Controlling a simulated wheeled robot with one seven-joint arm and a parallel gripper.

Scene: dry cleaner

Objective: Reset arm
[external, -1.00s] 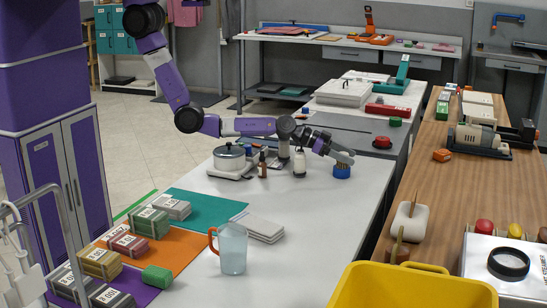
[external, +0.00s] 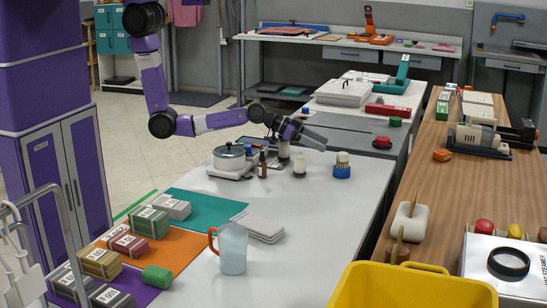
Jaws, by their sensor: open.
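My gripper (external: 316,141) is open and empty. It is at the end of my purple and grey arm, raised above the white table (external: 310,207). It is above and slightly left of a blue cup (external: 342,172) with pale, upright contents, and apart from it.
Coloured mats with several labelled blocks (external: 127,244) lie at the table's left. A clear pitcher (external: 233,249) with an orange handle stands near the front. A yellow bin (external: 412,286) is at the front right. The middle of the white table is clear.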

